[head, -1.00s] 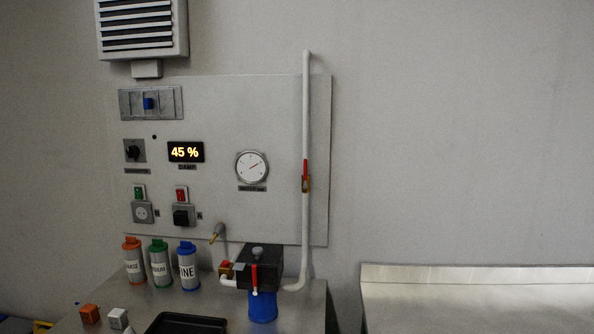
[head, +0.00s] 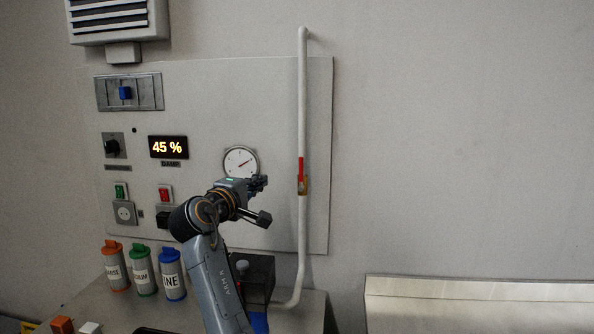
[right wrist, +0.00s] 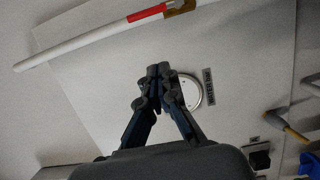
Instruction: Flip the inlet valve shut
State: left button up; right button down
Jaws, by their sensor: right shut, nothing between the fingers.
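A valve with a red lever (head: 300,168) and a brass body (head: 303,186) sits on the white vertical pipe (head: 304,110). The lever points up, in line with the pipe. In the right wrist view the red lever (right wrist: 146,14) lies along the pipe (right wrist: 80,45), beyond the fingertips. My right gripper (head: 262,183) is shut and empty, in front of the panel near the gauge, left of the valve and apart from it in the picture. Its closed fingers (right wrist: 158,70) show in the right wrist view. My left gripper is not in view.
The panel (head: 275,110) carries a round gauge (head: 240,161), a 45 % display (head: 168,147), a dark knob (head: 113,147) and switches. Several labelled canisters (head: 143,270) stand below. A dark filter head (head: 258,275) is partly hidden by my arm. The wall right of the pipe is clear.

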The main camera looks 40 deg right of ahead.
aim_at(301, 175)
pick_arm(q)
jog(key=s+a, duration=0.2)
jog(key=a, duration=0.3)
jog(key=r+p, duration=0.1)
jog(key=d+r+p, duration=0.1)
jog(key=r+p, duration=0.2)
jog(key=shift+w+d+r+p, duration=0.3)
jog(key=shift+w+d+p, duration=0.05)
jog(key=shift+p, duration=0.05)
pick_arm(e)
jog(key=d, duration=1)
jog(key=shift+w+r, duration=0.2)
jog(key=shift+r, duration=0.05)
jog(key=shift+w+d, duration=0.1)
jog(key=shift+d, duration=0.1)
